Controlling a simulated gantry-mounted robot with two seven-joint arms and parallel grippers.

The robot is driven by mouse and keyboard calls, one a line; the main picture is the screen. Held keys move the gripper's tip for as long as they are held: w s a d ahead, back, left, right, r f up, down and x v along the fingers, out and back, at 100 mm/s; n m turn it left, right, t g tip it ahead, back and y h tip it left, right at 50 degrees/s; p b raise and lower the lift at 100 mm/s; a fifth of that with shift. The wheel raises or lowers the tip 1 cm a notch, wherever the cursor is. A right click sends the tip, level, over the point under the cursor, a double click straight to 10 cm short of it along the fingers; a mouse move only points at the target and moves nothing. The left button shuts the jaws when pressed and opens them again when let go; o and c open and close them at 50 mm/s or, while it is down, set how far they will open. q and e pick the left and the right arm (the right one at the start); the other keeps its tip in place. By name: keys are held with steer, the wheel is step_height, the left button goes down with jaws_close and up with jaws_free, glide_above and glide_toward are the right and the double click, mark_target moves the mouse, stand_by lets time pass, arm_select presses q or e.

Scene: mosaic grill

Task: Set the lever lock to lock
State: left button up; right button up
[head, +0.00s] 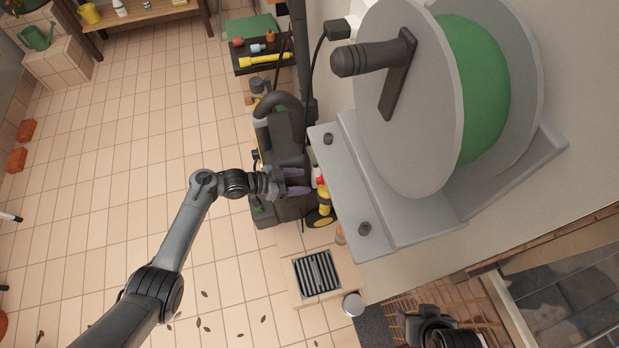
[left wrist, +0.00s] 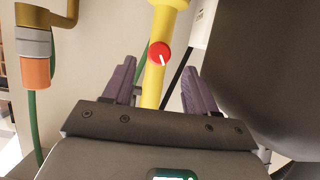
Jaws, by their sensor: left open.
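A yellow tube carries a round red knob (left wrist: 160,52) with a white pointer mark, which looks like the lever lock. In the left wrist view the pointer slants down and to the right. In the head view the red-and-yellow part (head: 324,200) sits beside the black machine, partly hidden. My left gripper (head: 297,181) is open, its purple fingers pointing at this part. In the left wrist view the fingers (left wrist: 160,85) stand on either side of the yellow tube; I cannot tell whether they touch it. My right gripper (head: 402,320) shows only in part at the bottom edge.
A large grey hose reel (head: 415,110) with green hose and a crank handle juts from the wall. A black machine (head: 285,150) stands beside my left gripper. A floor drain grate (head: 317,274) lies below. The tiled floor at left is mostly free.

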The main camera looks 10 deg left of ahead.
arm_select(q)
steer(key=p+v, duration=0.1)
steer(key=v, duration=0.4)
steer(key=shift+s+a+r, duration=0.1)
steer(key=shift+a+r, duration=0.05)
steer(key=shift+a, duration=0.1)
stand_by(0.3)
steer(key=s+d+f+n+g, duration=0.1)
steer(key=s+d+f+g, duration=0.1)
steer(key=s+f, duration=0.75)
steer(key=s+d+n+t+y, duration=0.1)
steer(key=s+d+y, duration=0.15)
steer(key=s, duration=0.45)
steer(key=s+d+n+t+y, duration=0.1)
steer(key=s+d+y, duration=0.15)
steer(key=s, duration=0.35)
steer(key=s+a+r+n+g+y, duration=0.2)
steer(key=s+a+r+n+y, duration=0.15)
steer(key=a+r, duration=0.3)
steer(key=s+a+r+n+g+y, duration=0.1)
steer(key=s+a+r+n+y, duration=0.3)
steer(key=r, duration=0.4)
step_height(320, 180, up, 37)
steer(key=w+p, duration=0.1)
steer(key=p, duration=3.6)
steer(key=shift+a+r+h, duration=0.15)
steer(key=shift+a+h, duration=0.2)
